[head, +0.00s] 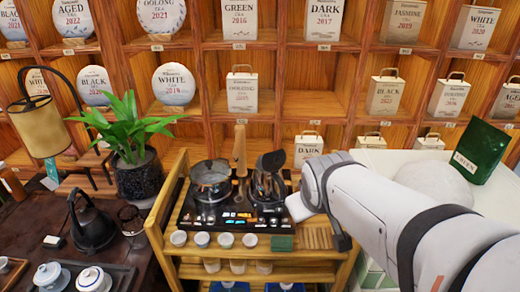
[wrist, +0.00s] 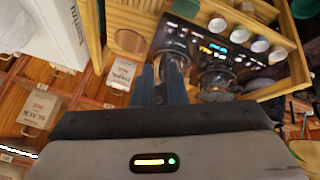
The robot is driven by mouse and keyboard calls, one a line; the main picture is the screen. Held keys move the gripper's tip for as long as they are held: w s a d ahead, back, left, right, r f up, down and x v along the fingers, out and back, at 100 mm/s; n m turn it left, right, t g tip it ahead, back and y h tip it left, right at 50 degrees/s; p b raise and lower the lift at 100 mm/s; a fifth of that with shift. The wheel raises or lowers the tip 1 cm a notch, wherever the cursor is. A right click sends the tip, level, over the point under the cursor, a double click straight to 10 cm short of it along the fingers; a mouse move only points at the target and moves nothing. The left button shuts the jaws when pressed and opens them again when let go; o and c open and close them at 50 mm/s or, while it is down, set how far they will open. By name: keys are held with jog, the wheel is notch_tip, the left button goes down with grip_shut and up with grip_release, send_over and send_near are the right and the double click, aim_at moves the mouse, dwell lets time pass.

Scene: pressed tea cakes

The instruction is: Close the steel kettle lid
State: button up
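A shiny metallic vessel (head: 264,188), with a dark upper part tilted over it, stands on the right of the black stove tray. I take it for the steel kettle, but the picture is too small to make out its lid. A wider shiny pot (head: 211,182) stands to its left. In the wrist view the kettle (wrist: 176,62) shows just beyond my fingertips and the other pot (wrist: 217,80) lies to its right. My gripper (wrist: 160,70) is close to the kettle. Its two fingers are near each other; contact and any grip are unclear. In the head view my arm hides much of it.
Several white cups (head: 226,240) and a green box (head: 282,243) line the front of the wooden stand (head: 158,225). A tall wooden tool (head: 240,150) rises between the vessels. A dark kettle (head: 92,222) sits on the left table. Shelves of tea packages fill the back.

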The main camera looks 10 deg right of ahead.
jog(key=w+d+f+n+t+b, duration=0.1)
jog(key=w+d+n, duration=0.1)
jog(key=w+d+f+n+t+b, duration=0.1)
jog(key=w+t+b, duration=0.1)
jog(key=w, duration=0.1)
jog(key=w+d+f+n+t+h+b, duration=0.1)
jog(key=w+d+n, duration=0.1)
jog(key=shift+w+d+f+n+t, duration=0.1)
jog(key=shift+w+d+n+t, duration=0.2)
jog(key=shift+w, duration=0.05)
grip_shut()
jog(key=n+t+y+b, duration=0.3)
jog(key=n+t+y, duration=0.25)
jog(key=n, duration=0.65)
send_near(278, 161)
jog(key=p+x, duration=0.3)
jog(key=x, duration=0.4)
